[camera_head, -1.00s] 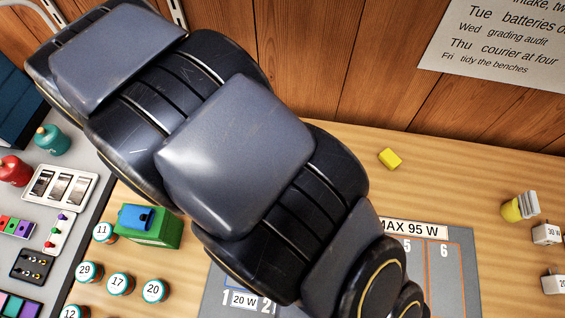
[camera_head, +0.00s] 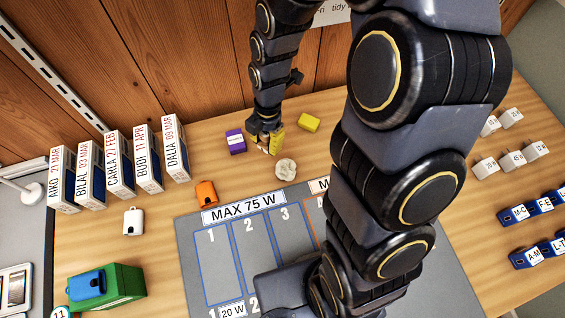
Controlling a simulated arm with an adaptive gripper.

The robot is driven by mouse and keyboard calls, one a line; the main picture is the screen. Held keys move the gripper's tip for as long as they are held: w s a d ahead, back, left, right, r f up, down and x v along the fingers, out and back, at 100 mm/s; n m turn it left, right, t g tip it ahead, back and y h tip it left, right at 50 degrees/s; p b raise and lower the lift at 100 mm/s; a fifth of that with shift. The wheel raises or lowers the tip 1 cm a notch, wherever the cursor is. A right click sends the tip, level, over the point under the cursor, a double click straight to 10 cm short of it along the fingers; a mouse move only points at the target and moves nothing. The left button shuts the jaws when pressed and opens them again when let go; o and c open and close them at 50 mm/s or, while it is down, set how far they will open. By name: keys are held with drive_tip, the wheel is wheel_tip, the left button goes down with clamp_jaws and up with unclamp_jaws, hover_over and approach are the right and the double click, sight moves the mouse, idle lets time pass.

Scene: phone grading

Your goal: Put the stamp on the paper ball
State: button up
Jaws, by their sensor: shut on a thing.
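The paper ball (camera_head: 286,169), a pale crumpled lump, lies on the wooden bench just behind the grey mat. My gripper (camera_head: 264,146) is low over the bench, left of the paper ball and a little farther back. It is shut on a small yellow thing (camera_head: 278,139), which appears to be the stamp. The dark fingers hide part of it, so its full shape cannot be told. The held thing is close to the ball. I cannot tell whether they touch, but it is not seen resting on top of the ball.
A purple block (camera_head: 236,142) stands left of my gripper and a yellow block (camera_head: 308,122) right of it. An orange item (camera_head: 206,193) lies behind the grey mat (camera_head: 192,243). Labelled boxes (camera_head: 120,163) line the back left. My arm hides much of the right side.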

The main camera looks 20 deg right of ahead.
sight(286, 167)
drive_tip(key=shift+n, duration=0.8)
drive_tip(key=d, duration=0.1)
drive_tip(key=s+d, duration=0.1)
drive_tip(key=d, duration=0.2)
drive_tip(key=shift+s+f, duration=0.35)
drive_tip(key=shift+s, duration=0.05)
drive_tip(key=shift+f, duration=3.65)
drive_tip(key=shift+f, duration=0.15)
drive_tip(key=o, duration=0.8)
drive_tip(key=shift+w, duration=0.1)
